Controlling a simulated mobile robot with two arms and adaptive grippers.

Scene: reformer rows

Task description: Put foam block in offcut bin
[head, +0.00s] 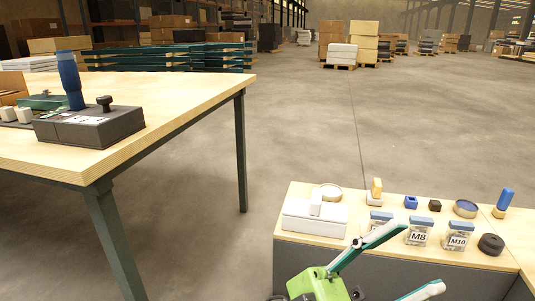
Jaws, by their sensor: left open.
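My left gripper (418,258) reaches in at the bottom with its green body and two pale, teal-edged fingers spread wide. It is open and nothing shows between the fingers. The upper finger crosses in front of the jars on the low wooden-topped bench (345,236). No foam block can be named for certain: a small white block (315,203) stands on a white box, and a small yellow block (376,187) stands on a pale base. I cannot make out an offcut bin. My right gripper is not in view.
The bench also holds jars marked M8 (418,233) and M10 (459,237), a blue cube (411,202), a black ring (491,244) and round dishes. A higher table (190,105) at left carries a dark grey device (88,128). Open concrete floor lies between and beyond.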

